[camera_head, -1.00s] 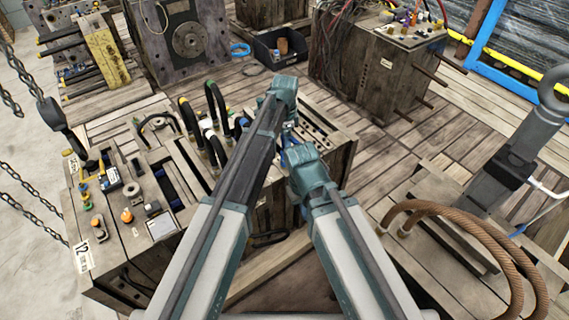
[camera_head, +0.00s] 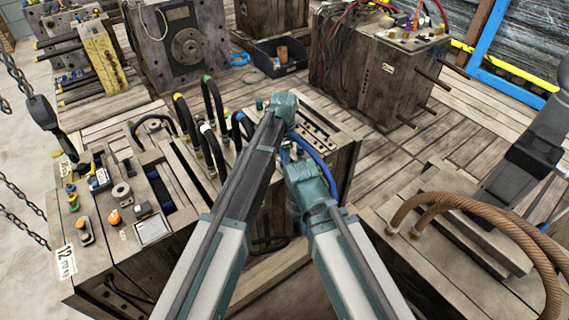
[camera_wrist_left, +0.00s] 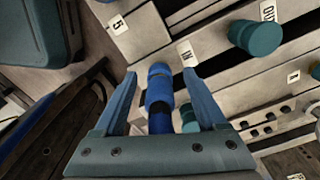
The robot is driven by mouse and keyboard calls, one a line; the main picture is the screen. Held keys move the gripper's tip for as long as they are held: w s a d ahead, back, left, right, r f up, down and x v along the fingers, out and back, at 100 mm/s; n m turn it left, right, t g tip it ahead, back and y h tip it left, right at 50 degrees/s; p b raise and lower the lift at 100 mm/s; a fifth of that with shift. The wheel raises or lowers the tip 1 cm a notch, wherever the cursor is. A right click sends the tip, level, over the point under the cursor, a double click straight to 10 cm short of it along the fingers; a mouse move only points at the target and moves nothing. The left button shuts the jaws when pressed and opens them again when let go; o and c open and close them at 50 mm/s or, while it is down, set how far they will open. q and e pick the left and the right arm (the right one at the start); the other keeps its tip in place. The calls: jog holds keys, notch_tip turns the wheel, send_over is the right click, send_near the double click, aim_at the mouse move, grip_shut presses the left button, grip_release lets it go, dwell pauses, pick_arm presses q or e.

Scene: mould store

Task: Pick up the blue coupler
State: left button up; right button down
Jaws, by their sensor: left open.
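The blue coupler (camera_wrist_left: 160,84) shows in the left wrist view, with a black band and a darker blue part running down behind my gripper's base. My left gripper (camera_wrist_left: 160,73) is open, one finger on each side of the coupler, with visible gaps. I cannot tell how deep the coupler sits between the fingers. In the head view my left wrist hides the coupler; a blue hose (camera_head: 318,160) curves down beside it. My right arm ends at a teal wrist at the mould's near side; its gripper is hidden.
A teal cylindrical fitting (camera_wrist_left: 255,37) stands near an OUT tag, and an IN tag (camera_wrist_left: 187,54) is close to the coupler. Several black hoses (camera_head: 212,110) rise from the mould block beside my left arm. A brown hose (camera_head: 480,205) arches at right.

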pick_arm(q)
jog(key=shift+f, duration=0.4)
jog(key=shift+r, duration=0.15)
pick_arm(e)
jog(key=shift+f, duration=0.3)
pick_arm(q)
grip_shut()
